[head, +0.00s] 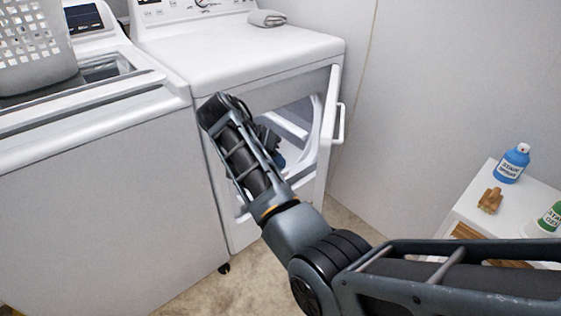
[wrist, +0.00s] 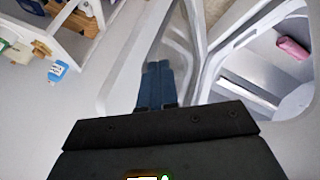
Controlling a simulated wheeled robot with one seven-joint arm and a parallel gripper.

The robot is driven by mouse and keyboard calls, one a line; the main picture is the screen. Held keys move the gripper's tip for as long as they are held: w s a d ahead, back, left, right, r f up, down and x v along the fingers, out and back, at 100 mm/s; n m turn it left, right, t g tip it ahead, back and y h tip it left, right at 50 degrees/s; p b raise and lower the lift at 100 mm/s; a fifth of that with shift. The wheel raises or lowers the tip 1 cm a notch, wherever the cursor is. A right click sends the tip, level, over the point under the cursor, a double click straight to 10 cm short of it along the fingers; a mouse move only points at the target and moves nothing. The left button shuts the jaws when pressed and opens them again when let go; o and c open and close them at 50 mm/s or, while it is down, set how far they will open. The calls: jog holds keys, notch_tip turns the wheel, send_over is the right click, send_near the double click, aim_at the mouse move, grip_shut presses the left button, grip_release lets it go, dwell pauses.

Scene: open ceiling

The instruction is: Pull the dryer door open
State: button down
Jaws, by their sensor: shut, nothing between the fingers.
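The white dryer (head: 250,50) stands against the grey wall. Its door (head: 326,135) is partly open, swung out at the right side of the front, with a white handle (head: 340,124) on its outer face. My gripper (head: 279,160) is at the opening on the door's inner side, largely hidden behind my arm. In the wrist view, my gripper's blue fingers (wrist: 156,75) are together and empty, in front of the door's inner face (wrist: 168,45). I cannot tell whether they touch it. The round drum opening (wrist: 265,65) is to their right.
A pink item (wrist: 292,47) lies in the drum. A washer (head: 90,170) with a basket (head: 35,45) stands left of the dryer. A folded grey cloth (head: 267,18) lies on the dryer.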

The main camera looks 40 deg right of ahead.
aim_at(328, 160)
jog(key=s+d+f, duration=0.4)
jog(key=d+f, duration=0.2)
jog(key=d, duration=0.1)
jog(key=shift+p, duration=0.3)
jog(key=shift+s, duration=0.1)
